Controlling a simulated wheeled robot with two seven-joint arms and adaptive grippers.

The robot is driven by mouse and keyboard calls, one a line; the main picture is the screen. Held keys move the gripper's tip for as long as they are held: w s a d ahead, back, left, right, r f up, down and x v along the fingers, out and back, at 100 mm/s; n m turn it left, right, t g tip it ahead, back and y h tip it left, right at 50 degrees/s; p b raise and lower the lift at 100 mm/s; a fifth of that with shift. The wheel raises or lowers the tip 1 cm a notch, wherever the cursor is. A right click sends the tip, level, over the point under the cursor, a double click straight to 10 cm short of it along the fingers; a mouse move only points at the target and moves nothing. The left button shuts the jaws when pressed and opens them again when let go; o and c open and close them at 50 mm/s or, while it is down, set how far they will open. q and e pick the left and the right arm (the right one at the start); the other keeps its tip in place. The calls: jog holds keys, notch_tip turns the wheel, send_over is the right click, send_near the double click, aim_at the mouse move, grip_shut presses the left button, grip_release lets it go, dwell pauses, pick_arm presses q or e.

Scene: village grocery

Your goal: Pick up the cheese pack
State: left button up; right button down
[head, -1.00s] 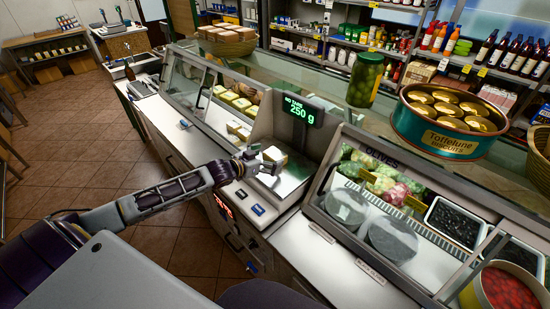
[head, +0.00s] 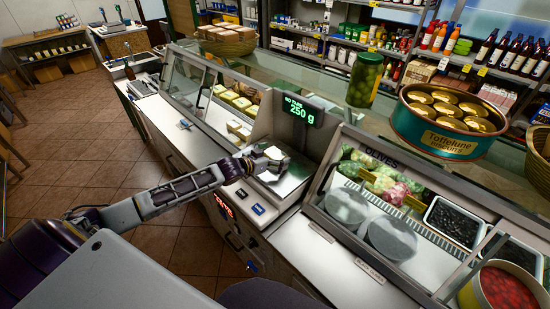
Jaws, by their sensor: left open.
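The cheese pack (head: 274,153) is a small pale block on the metal plate of the counter scale (head: 291,180). The scale's green display reads 250 g. My left gripper (head: 266,163) is open at the pack's near left side, with its fingers very close to it. The fingers are small and dark here, and I cannot tell whether they touch the pack. Part of the pack's lower near side is hidden by the gripper. My right gripper is not in view.
Glass-fronted display cases (head: 221,118) with cheese flank the scale on the left. An olives case (head: 400,195) stands on the right. A pickle jar (head: 364,80) and a biscuit tin (head: 436,135) stand on the glass top. The tiled floor at left is clear.

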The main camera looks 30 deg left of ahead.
aim_at(275, 153)
pick_arm(q)
jog(key=c, duration=1.2)
jog(key=shift+r, duration=0.1)
jog(key=shift+r+b, duration=0.35)
jog(key=shift+r, duration=4.65)
jog(key=shift+f, duration=0.1)
